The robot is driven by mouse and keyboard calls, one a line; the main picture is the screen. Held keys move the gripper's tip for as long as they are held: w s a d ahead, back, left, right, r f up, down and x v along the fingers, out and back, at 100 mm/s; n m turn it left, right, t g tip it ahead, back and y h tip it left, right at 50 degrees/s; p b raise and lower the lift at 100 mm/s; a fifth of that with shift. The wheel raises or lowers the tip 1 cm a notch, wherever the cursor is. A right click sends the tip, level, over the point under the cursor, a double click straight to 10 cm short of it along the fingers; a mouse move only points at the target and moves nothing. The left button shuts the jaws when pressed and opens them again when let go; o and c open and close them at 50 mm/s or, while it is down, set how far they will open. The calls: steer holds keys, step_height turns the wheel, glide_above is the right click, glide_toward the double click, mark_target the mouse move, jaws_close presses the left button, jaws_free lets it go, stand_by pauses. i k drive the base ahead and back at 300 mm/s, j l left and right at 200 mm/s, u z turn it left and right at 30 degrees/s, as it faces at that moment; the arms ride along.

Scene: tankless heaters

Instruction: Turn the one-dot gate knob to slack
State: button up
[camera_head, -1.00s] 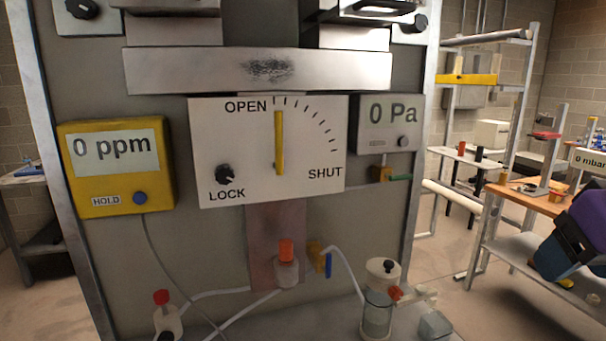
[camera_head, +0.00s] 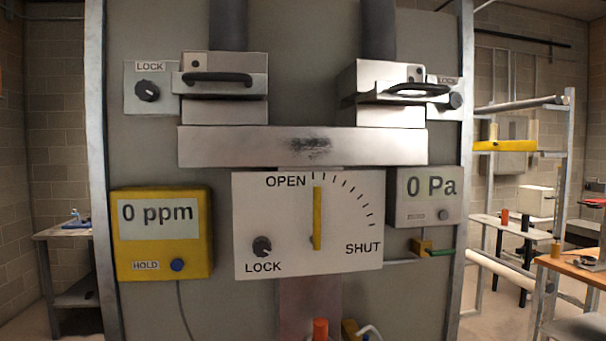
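Two metal gate blocks with black handles sit on a wide horizontal duct. The left gate block (camera_head: 226,84) has what looks like a single dark dot near its top left. Beside it, a black knob (camera_head: 147,91) sits on a grey plate with the label LOCK above it; no "slack" label is readable. The right gate block (camera_head: 385,92) has dark marks near its top right, too small to count. Another black knob (camera_head: 456,101) sits beside it, its label partly hidden by the handle. My gripper is not in view.
Below the duct (camera_head: 300,148), a white dial panel (camera_head: 308,262) has a yellow pointer (camera_head: 317,218) upright near OPEN and a LOCK knob (camera_head: 262,246). A yellow ppm meter (camera_head: 163,272) hangs left, a grey Pa meter (camera_head: 430,208) right. Shelving (camera_head: 568,190) stands at right.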

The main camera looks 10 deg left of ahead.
mark_target(146, 91)
steer(key=u, duration=1.45)
